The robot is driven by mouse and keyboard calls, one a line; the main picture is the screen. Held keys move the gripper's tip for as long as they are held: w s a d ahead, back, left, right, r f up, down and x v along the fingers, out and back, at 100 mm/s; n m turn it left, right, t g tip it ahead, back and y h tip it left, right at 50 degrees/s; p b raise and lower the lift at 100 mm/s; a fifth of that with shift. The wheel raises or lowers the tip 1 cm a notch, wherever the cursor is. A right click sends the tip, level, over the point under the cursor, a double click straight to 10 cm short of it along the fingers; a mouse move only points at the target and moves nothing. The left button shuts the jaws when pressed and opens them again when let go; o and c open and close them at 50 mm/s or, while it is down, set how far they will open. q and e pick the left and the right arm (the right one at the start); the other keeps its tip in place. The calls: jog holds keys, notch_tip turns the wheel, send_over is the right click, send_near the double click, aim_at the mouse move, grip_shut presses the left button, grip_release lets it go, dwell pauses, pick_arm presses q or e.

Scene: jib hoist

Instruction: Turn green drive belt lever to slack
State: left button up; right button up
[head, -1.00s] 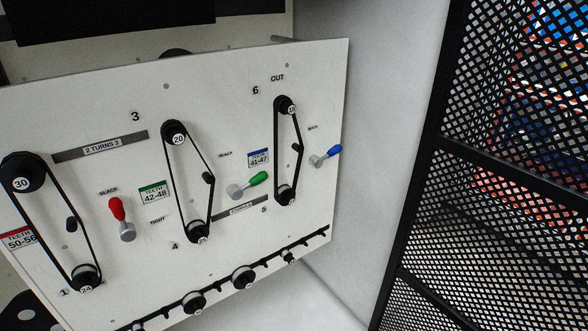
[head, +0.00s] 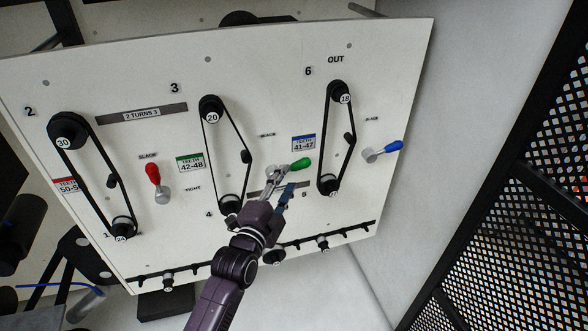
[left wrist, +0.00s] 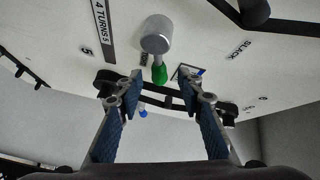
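The green drive belt lever (head: 301,164) is on the white panel, right of the middle belt. Its handle points right and slightly up from its metal hub. A small label reading SLACK (head: 267,134) is above it. In the left wrist view the hub (left wrist: 157,36) and green handle (left wrist: 159,73) show between the finger lines. My left gripper (head: 281,184) is just below the lever in the head view. The left wrist view shows its blue-padded fingers (left wrist: 160,86) open, one on each side of the handle's tip, with gaps between. My right gripper is not in view.
A red lever (head: 153,174) is to the left and a blue lever (head: 393,146) to the right. Belts run on black pulleys beside each lever. A rail with spare pulleys (head: 324,243) runs along the panel's lower edge. A black mesh fence (head: 510,215) stands at right.

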aim_at(293, 170)
pick_arm(q)
jog(key=shift+p+x, duration=0.35)
jog(key=shift+x, duration=1.8)
jog(key=shift+d, duration=0.1)
jog(key=shift+c, duration=0.3)
grip_shut()
jog(key=shift+f, duration=0.1)
